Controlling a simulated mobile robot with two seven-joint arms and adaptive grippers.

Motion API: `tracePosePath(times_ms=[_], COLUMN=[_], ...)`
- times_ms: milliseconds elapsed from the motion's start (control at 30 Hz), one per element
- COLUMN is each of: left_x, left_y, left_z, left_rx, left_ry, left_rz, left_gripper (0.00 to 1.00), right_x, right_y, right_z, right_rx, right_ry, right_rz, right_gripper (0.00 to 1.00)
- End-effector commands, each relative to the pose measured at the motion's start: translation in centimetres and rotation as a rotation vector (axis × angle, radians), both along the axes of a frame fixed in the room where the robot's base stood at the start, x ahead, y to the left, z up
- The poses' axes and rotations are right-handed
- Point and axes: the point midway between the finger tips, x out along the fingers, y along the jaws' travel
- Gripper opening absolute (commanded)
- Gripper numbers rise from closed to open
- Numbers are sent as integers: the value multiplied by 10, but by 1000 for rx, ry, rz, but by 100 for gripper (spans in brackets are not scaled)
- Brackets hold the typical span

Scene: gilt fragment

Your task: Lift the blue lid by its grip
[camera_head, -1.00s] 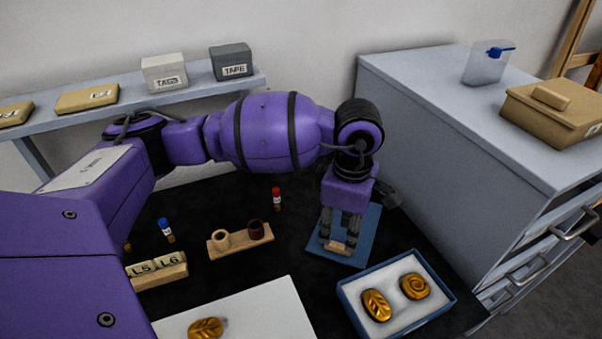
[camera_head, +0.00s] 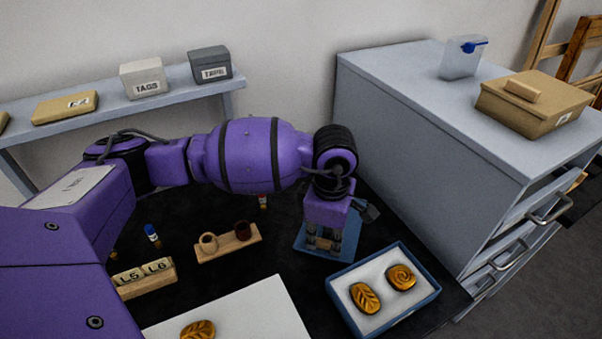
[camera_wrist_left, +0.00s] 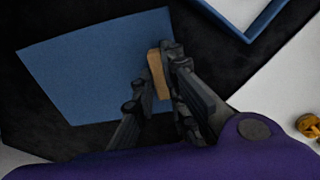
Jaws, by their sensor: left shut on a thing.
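The blue lid (camera_head: 351,230) is a flat blue panel over the black mat, left of and behind the open blue box. It also shows in the left wrist view (camera_wrist_left: 85,70). Its small wooden grip (camera_head: 323,244) stands near the lid's front part and shows in the left wrist view (camera_wrist_left: 157,75). My left gripper (camera_head: 323,237) points down from above and is shut on the grip, with a finger on each side (camera_wrist_left: 160,88). I cannot tell whether the lid is clear of the mat. My right gripper is not in view.
The open blue box (camera_head: 410,313) with two gold pieces sits close at the right. A grey cabinet (camera_head: 400,170) rises behind it. A wooden holder (camera_head: 229,245), letter blocks (camera_head: 143,272), a blue-capped vial (camera_head: 152,234) and a white sheet (camera_head: 250,310) lie left.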

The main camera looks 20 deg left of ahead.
Motion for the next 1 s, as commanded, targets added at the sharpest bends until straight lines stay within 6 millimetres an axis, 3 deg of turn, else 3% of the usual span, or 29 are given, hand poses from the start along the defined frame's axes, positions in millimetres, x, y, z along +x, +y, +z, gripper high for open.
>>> tracePosePath(times_ms=[333, 533, 867, 1000], left_x=[2, 2, -41, -73], left_y=[-1, -1, -30, -51], left_z=[9, 35, 95, 108], left_rx=[-1, -1, -2, -3], left_ry=[-6, -8, -9, -5], left_rz=[0, -2, -7, -10], left_gripper=[0, 0, 0, 0], right_x=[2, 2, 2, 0], right_y=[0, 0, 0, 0], right_z=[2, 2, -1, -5], right_rx=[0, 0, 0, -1], right_ry=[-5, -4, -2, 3], right_rz=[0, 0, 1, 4], right_gripper=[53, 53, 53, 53])
